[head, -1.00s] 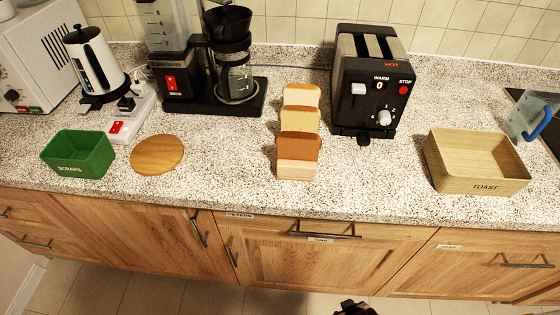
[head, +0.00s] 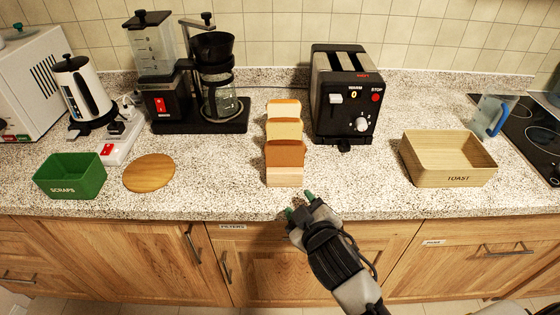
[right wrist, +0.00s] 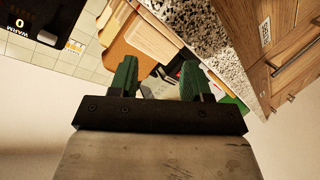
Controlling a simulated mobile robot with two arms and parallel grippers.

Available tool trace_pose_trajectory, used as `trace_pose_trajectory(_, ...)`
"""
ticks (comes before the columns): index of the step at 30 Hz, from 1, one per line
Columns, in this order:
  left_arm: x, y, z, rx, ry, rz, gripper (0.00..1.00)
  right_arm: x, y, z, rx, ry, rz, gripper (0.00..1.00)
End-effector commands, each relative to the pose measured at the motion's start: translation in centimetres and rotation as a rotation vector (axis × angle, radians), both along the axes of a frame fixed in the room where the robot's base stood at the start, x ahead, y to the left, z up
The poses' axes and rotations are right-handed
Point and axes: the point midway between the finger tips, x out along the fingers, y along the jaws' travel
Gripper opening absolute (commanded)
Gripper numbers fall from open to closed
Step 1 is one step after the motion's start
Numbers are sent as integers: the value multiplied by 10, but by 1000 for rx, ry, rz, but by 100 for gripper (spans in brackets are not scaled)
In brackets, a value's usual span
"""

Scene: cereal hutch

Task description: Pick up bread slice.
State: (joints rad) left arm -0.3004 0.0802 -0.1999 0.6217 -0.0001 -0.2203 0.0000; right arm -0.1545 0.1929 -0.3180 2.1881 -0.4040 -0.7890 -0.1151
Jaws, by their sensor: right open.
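Several bread slices stand upright in a row in a wooden holder (head: 285,177) on the counter. The front slice (head: 285,153) is dark brown. A paler slice (head: 285,129) and a lighter one (head: 284,108) stand behind it. My right gripper (head: 299,205) is open and empty at the counter's front edge, just in front of the holder and slightly right, apart from the bread. In the right wrist view its green fingers (right wrist: 160,80) are spread, with the brown slice (right wrist: 117,66) beyond them to the left. My left gripper is not in view.
A black toaster (head: 345,100) stands behind and right of the bread. A wooden TOAST box (head: 458,180) is at the right, and a green SCRAPS box (head: 70,178) and round board (head: 149,172) at the left. A coffee maker (head: 214,100) stands behind. Counter between holder and TOAST box is clear.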

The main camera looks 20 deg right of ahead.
Motion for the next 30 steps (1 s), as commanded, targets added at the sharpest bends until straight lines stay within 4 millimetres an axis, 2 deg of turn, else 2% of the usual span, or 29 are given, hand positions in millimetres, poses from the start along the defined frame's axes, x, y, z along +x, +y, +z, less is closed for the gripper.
trace_pose_trajectory(1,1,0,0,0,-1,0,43,13,7,16,-41,-84,35,48)
trace_pose_trajectory(5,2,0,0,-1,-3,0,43,42,34,63,-181,-341,152,48)
trace_pose_trajectory(8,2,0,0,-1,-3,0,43,58,67,107,-336,-591,281,48)
trace_pose_trajectory(9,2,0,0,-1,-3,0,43,62,82,124,-410,-698,342,48)
trace_pose_trajectory(12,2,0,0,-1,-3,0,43,63,121,156,-603,-951,503,48)
trace_pose_trajectory(15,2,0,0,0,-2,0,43,57,158,174,-811,-1181,682,48)
trace_pose_trajectory(18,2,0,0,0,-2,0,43,50,186,175,-1031,-1379,884,48)
trace_pose_trajectory(22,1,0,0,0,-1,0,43,47,204,158,-1334,-1567,1187,48)
trace_pose_trajectory(26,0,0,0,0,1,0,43,59,193,133,-1639,-1643,1541,48)
trace_pose_trajectory(29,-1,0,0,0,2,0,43,77,163,119,-1859,-1595,1853,48)
trace_pose_trajectory(30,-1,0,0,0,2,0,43,86,146,116,1898,1512,-1943,48)
